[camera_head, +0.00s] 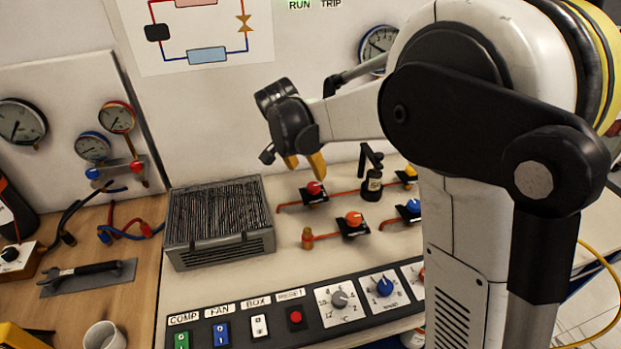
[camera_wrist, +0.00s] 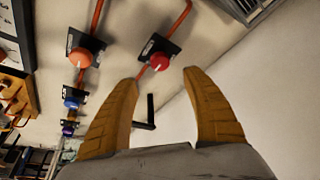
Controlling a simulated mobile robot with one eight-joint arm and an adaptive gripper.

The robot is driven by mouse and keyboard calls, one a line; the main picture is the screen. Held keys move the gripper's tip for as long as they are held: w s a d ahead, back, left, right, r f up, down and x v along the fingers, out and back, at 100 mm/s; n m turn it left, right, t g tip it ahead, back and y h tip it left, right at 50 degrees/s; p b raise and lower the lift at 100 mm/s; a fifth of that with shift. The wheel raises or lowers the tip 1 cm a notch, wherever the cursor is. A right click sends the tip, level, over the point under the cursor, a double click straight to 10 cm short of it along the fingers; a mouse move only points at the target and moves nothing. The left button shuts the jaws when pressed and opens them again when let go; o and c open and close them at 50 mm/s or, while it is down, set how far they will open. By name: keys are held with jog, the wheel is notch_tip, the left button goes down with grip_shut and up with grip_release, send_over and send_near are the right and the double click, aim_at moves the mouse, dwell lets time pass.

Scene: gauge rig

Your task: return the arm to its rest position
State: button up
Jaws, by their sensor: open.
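My gripper (camera_head: 304,165) hangs in front of the back wall, above the white bench and to the right of the finned grey unit. Its two yellow-orange fingers point down in the head view. In the wrist view the fingers (camera_wrist: 162,95) stand apart with nothing between them. A red-knobbed valve (camera_head: 314,188) sits on the bench below the fingers, and it also shows beyond them in the wrist view (camera_wrist: 159,61). The gripper is apart from it. My white and black arm fills the right of the head view and hides part of the bench.
The finned grey unit (camera_head: 220,222) stands left on the bench. Orange (camera_head: 353,220) and blue (camera_head: 412,208) valves and a black lever fitting (camera_head: 371,182) stand right of the gripper. A control panel (camera_head: 296,312) lines the front. A wrench (camera_head: 82,271) and a mug (camera_head: 104,336) lie left.

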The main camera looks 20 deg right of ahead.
jog(key=shift+v, duration=0.95)
jog(key=s+d+r+n+t+y, duration=0.1)
jog(key=s+r+n, duration=0.15)
jog(key=s, duration=0.35)
jog(key=s+d+r+n+t+y, duration=0.1)
jog(key=s+d+r+n, duration=0.1)
jog(key=s+r, duration=0.35)
jog(key=s+f+n+t, duration=0.1)
jog(key=s+n, duration=0.1)
jog(key=s, duration=0.5)
jog(key=s+f+n+t+y, duration=0.1)
jog(key=s+f+n, duration=0.1)
jog(key=s, duration=0.6)
jog(key=shift+d+f+n, duration=0.15)
jog(key=shift+f+n, duration=0.2)
